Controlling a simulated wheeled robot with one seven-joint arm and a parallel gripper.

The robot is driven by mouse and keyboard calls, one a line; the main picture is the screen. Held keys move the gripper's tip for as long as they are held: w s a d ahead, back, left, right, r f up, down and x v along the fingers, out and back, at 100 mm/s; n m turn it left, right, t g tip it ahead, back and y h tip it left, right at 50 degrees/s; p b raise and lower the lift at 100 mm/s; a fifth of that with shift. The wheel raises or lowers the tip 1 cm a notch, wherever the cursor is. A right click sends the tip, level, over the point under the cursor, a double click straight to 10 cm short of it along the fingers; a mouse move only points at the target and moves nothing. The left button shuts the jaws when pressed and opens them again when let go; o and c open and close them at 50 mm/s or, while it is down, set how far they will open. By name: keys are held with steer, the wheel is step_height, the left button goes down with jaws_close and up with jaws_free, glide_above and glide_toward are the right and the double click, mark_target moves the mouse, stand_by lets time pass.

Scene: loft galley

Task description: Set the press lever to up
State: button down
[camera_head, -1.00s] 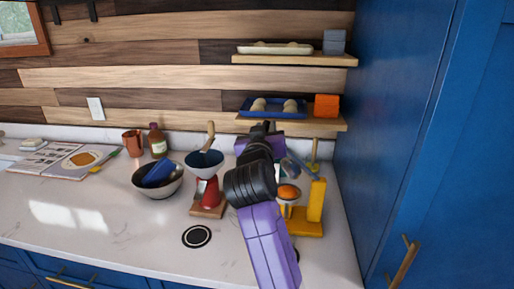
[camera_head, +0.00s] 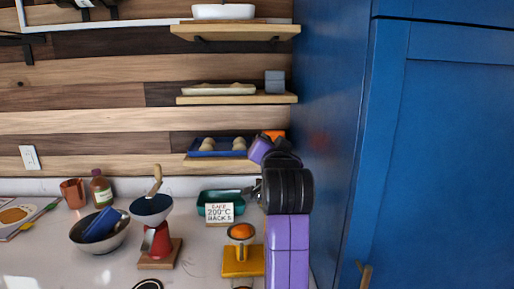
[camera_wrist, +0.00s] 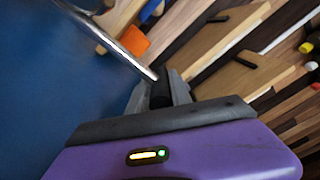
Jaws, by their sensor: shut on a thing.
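The press (camera_head: 243,262) is yellow and stands on the counter, with an orange (camera_head: 242,231) in its holder; my arm covers its right side. In the wrist view its lever (camera_wrist: 112,42) is a bright metal rod ending in a black grip (camera_wrist: 160,94). My gripper (camera_wrist: 161,90) is shut on this grip, a grey finger on each side. In the head view the purple end of my gripper (camera_head: 260,150) is up by the lower shelf; its fingertips and most of the lever are hidden.
A blue cabinet wall (camera_head: 325,140) is close on the right. Above the counter are shelves, the lowest with a blue tray (camera_head: 203,153) and an orange block (camera_head: 274,134). A red grinder (camera_head: 158,240), a bowl (camera_head: 102,246) and a green dish (camera_head: 206,196) with a sign stand left of the press.

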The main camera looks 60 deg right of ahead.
steer(key=shift+s+d+m, duration=0.25)
steer(key=shift+s+m, duration=0.05)
steer(key=shift+s, duration=0.05)
steer(key=c, duration=1.2)
jaws_free()
steer(key=shift+c, duration=0.2)
steer(key=b+v, duration=0.1)
steer(key=v, duration=0.6)
steer(key=shift+s+a, duration=0.25)
steer(key=shift+a, duration=0.05)
steer(key=shift+f, duration=0.1)
